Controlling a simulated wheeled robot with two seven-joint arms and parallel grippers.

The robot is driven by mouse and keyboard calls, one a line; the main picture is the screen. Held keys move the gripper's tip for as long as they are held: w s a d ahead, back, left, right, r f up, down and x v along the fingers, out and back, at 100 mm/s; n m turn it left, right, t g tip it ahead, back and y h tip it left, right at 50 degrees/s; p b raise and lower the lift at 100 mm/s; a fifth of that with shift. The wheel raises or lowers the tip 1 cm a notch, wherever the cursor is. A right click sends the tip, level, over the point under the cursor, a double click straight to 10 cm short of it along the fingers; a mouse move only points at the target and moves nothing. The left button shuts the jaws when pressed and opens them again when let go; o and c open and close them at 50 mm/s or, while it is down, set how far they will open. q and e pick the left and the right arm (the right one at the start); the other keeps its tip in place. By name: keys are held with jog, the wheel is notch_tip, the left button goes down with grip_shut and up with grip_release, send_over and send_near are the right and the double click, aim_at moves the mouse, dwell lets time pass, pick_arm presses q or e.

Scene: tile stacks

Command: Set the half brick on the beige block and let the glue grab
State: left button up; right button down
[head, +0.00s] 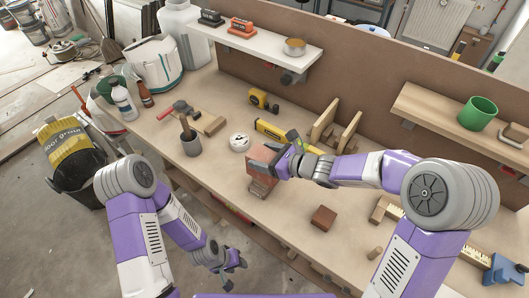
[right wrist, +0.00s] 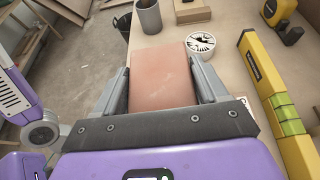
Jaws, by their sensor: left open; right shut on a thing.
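My right gripper (head: 268,168) is shut on a reddish brick, the half brick (head: 261,161), over the middle of the bench. In the right wrist view the brick (right wrist: 163,78) fills the space between both fingers. A pinkish-tan face (head: 262,187) shows just below the gripper's finger; I cannot tell whether it is a separate block or part of the held brick. I cannot pick out the beige block for certain; the gripper hides much of this spot. My left gripper (head: 230,284) is open and empty, low in front of the bench.
A brown cube (head: 323,217) stands on the bench to the right. Wooden brackets (head: 335,127) are behind. The front bench between pot and cube is mostly clear.

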jog(key=shift+r, duration=0.2)
jog(key=shift+f, duration=0.15)
jog(key=shift+c, duration=0.2)
grip_release()
jog(key=shift+f, duration=0.1)
jog(key=shift+r, duration=0.25)
jog(key=p+v, duration=0.3)
jog(key=v, duration=0.9)
